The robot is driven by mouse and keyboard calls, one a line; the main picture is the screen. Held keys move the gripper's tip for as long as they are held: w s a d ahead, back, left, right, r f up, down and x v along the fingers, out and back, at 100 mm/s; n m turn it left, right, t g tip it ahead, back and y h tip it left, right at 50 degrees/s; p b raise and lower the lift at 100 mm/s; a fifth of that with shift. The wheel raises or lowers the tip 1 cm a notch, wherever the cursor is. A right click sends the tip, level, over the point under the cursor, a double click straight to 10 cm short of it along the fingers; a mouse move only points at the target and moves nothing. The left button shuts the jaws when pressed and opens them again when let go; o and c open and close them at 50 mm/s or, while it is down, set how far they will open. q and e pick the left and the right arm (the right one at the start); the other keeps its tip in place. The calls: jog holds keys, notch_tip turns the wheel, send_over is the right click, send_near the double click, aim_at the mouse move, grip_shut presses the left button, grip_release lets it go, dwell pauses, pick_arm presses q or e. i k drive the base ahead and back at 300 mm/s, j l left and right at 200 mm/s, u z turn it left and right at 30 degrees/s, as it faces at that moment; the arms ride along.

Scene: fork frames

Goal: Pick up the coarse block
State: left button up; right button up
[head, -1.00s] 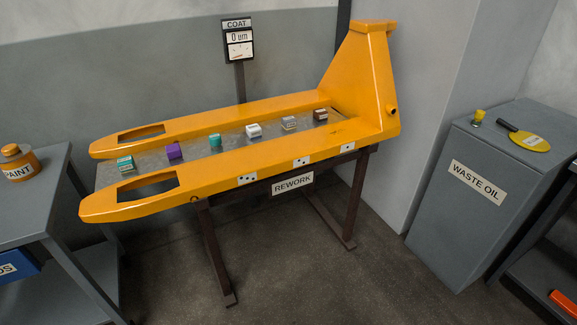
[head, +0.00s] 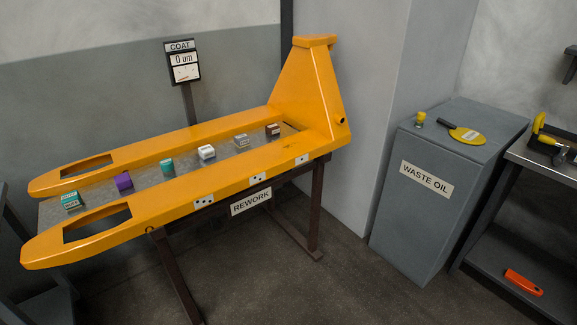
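Several small blocks sit in a spaced row on the grey plate (head: 145,185) between the two forks of the orange fork frame (head: 165,212). From left to right they are a green block with a dark and pale label (head: 70,200), a purple block (head: 123,181), a teal block (head: 166,165), a white block (head: 207,152), a grey block with a pale label (head: 241,141) and a brown block (head: 272,129). The lettering on them is too small to read, so I cannot tell which is the coarse one. Neither gripper is in view.
The frame rests on a dark stand with a REWORK sign (head: 251,201). A COAT gauge (head: 184,67) stands behind it. Floor between is clear.

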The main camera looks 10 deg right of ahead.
aim_at(272, 130)
jog(key=i+j+u, duration=0.2)
jog(key=u, duration=0.3)
jog(key=i+j+u, duration=0.2)
jog(key=u, duration=0.3)
jog(key=j+z, duration=0.1)
jog(key=z, duration=1.2)
jog(key=i+l+u, duration=0.1)
jog(key=u, duration=0.25)
jog(key=i+l+u, duration=0.1)
jog(key=u, duration=0.3)
jog(key=l+u, duration=0.2)
jog(key=u, duration=0.15)
jog(key=i, duration=0.05)
